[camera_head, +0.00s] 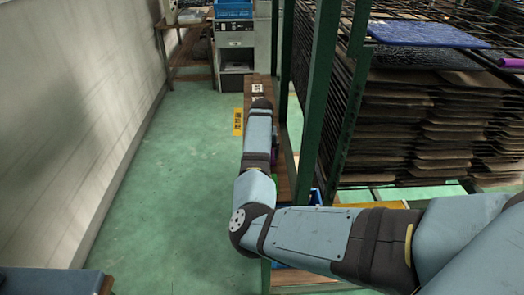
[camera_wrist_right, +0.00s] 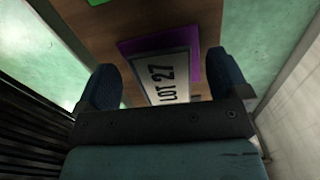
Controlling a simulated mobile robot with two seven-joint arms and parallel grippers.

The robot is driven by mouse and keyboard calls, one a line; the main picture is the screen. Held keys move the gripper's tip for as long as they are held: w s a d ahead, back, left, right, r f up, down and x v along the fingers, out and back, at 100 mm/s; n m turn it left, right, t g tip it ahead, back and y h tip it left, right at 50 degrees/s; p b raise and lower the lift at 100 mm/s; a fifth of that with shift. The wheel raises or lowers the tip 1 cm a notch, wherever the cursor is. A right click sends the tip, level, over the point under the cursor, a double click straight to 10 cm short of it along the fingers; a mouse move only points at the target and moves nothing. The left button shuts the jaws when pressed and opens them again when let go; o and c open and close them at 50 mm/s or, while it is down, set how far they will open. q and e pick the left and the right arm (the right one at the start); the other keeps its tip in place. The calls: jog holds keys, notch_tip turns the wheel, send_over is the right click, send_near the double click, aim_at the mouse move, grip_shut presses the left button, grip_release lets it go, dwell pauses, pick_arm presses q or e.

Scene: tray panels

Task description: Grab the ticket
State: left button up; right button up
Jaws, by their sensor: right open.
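The ticket (camera_wrist_right: 167,72), a white card with dark "LOT 27" lettering, shows in the right wrist view. It lies over a purple panel (camera_wrist_right: 190,43) on a brown wooden surface. My right gripper (camera_wrist_right: 162,82) is open, with one dark finger on each side of the ticket's near part. The fingers appear apart from the ticket, and its near end is hidden by the gripper body. In the head view, my right arm reaches forward over the wooden board and hides the ticket. My left gripper is in neither view.
Green rack posts (camera_head: 317,95) stand close to the right of my arm, with wire shelves (camera_head: 395,28) and stacked brown sheets (camera_head: 400,125) beyond. A yellow floor sign (camera_head: 238,121) lies left of the arm. Green floor (camera_head: 175,190) is clear toward the left wall (camera_head: 70,110).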

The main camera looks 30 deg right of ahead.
jog(key=shift+f, duration=0.2)
dwell(0.4)
jog(key=c, duration=1)
